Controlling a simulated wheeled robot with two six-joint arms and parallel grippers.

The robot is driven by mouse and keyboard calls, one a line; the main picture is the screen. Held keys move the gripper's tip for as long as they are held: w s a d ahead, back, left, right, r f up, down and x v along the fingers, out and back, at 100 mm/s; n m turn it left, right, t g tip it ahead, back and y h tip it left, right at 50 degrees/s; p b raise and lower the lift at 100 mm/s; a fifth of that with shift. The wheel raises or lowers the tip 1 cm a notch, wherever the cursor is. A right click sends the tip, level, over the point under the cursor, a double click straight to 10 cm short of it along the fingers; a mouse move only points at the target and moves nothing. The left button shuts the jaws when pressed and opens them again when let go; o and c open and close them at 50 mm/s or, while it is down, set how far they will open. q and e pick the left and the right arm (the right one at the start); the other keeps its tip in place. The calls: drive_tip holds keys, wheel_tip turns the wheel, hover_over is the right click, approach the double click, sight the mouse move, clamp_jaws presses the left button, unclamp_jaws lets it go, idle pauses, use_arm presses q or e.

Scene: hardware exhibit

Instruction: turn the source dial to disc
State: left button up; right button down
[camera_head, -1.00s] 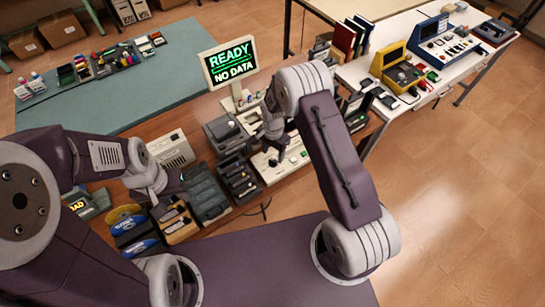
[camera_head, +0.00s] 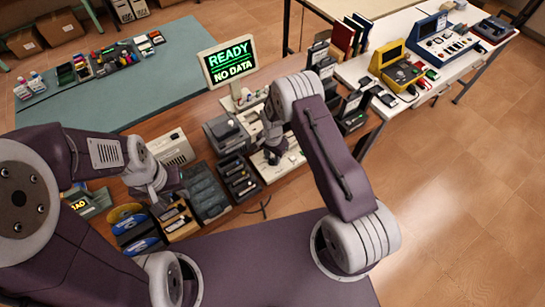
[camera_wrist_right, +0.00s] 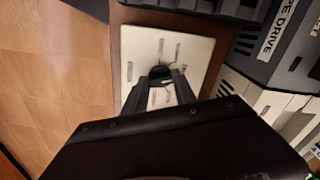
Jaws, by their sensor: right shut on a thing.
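The source dial (camera_wrist_right: 159,73) is a dark round knob on a cream panel (camera_wrist_right: 196,50) with small printed labels, seen in the right wrist view. My right gripper (camera_wrist_right: 163,80) has its fingers on either side of the dial and is shut on it. The dial's pointer and the label wording are too small to read. In the head view the cream panel (camera_head: 262,172) lies on the wooden bench, and my right gripper (camera_head: 272,153) hides the dial. My left gripper (camera_head: 172,200) hangs over the bench's left part, near small trays; its fingers are unclear.
A monitor (camera_head: 229,62) behind the panel reads "READY" and "NO DATA". A dark tray (camera_head: 240,178) of parts lies left of the panel. Grey drive boxes (camera_head: 224,132) stand behind. A box labelled "PE DRIVE" (camera_wrist_right: 283,38) is close to my right wrist.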

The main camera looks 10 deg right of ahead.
drive_tip(key=n+b, duration=0.1)
drive_tip(key=n, duration=0.2)
drive_tip(key=shift+f+b, duration=0.15)
drive_tip(key=shift+b, duration=0.25)
drive_tip(key=n+b, duration=0.2)
drive_tip(key=n, duration=0.2)
drive_tip(key=shift+n, duration=0.3)
drive_tip(key=n+b, duration=0.1)
drive_tip(key=n, duration=0.3)
drive_tip(key=shift+n+b, duration=0.5)
drive_tip(key=shift+n, duration=1.5)
drive_tip(key=shift+r, duration=0.2)
drive_tip(key=c, duration=1)
unclamp_jaws()
drive_tip(key=shift+w, duration=0.1)
